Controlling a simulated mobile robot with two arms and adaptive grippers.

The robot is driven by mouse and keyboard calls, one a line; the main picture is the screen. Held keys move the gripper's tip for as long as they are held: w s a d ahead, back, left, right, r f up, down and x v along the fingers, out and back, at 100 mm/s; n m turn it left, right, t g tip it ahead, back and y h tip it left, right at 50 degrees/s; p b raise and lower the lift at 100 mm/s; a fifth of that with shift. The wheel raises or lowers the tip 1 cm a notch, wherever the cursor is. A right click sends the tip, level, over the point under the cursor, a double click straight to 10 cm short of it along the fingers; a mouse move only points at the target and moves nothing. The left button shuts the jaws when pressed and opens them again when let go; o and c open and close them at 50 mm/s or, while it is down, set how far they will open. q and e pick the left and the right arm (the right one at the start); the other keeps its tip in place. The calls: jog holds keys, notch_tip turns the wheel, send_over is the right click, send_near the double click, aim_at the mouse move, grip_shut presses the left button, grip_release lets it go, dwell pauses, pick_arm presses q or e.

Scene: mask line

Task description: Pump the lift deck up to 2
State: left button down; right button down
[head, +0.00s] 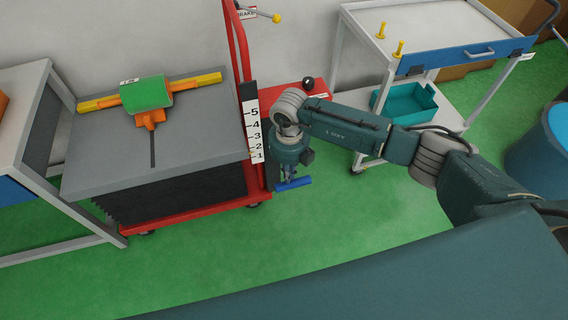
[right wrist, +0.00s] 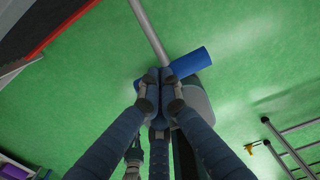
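The lift table has a grey deck (head: 190,150) above black bellows and a red base (head: 190,212). A white scale (head: 254,130) numbered 1 to 5 stands at the deck's right edge. A small orange mark shows near 1 and 2; its exact reading is too small to tell. A blue pedal bar (head: 297,183) on a grey rod is low beside the base. My right gripper (head: 287,175) points down at it. In the right wrist view its fingers (right wrist: 160,78) are together over the blue bar (right wrist: 190,62), apparently touching it. My left gripper is out of view.
An orange and green part (head: 147,95) with yellow arms lies on the deck. A red push handle (head: 240,45) rises beside the scale. A white cart (head: 440,20) with a teal bin (head: 410,104) stands at the right. Green floor is clear in front.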

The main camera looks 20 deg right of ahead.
jog(key=shift+w+f+b, duration=0.2)
jog(key=shift+f+b, duration=2.55)
jog(key=shift+f, duration=0.95)
jog(key=shift+d+r, duration=0.1)
jog(key=shift+r, duration=0.05)
jog(key=r+p, duration=0.4)
jog(key=r, duration=0.1)
jog(key=r+p, duration=0.2)
jog(key=shift+s+a+r, duration=0.2)
jog(key=shift+s+r, duration=0.05)
jog(key=shift+r, duration=0.1)
jog(key=shift+f, duration=0.1)
